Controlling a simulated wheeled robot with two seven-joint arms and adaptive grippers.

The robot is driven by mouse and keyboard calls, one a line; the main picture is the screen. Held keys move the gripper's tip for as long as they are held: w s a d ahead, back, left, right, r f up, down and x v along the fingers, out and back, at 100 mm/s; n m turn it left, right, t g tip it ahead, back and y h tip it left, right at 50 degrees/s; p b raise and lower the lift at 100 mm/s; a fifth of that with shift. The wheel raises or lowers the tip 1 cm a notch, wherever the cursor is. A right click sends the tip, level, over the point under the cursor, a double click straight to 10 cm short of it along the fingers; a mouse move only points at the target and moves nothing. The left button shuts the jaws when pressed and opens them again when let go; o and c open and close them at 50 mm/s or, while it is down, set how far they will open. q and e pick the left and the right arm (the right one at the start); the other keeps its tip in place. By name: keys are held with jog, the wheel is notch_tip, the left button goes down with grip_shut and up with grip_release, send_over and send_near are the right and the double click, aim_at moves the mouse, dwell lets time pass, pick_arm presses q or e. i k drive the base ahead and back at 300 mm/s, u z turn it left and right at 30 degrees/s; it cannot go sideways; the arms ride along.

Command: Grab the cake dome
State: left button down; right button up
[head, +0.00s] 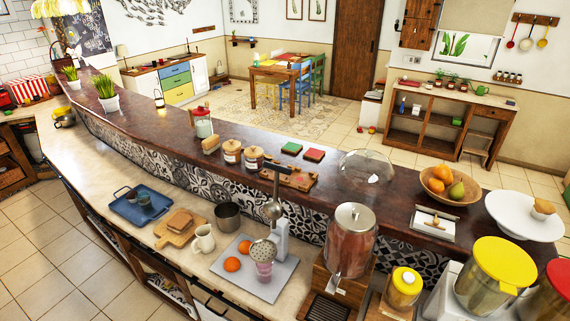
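A clear glass dome (362,163), which looks like the cake dome, sits on the dark wooden upper counter, right of centre in the head view. A small white shape shows at its lower right; I cannot tell whether it is part of the dome or something seen through it. Neither of my grippers is in view, so nothing of mine is seen touching the dome.
A fruit bowl (449,187) and a white plate (505,215) stand right of the dome. A wooden board (300,179) and two small books (314,155) lie left.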

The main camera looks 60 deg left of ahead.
aim_at(366, 173)
jog(key=u, duration=2.05)
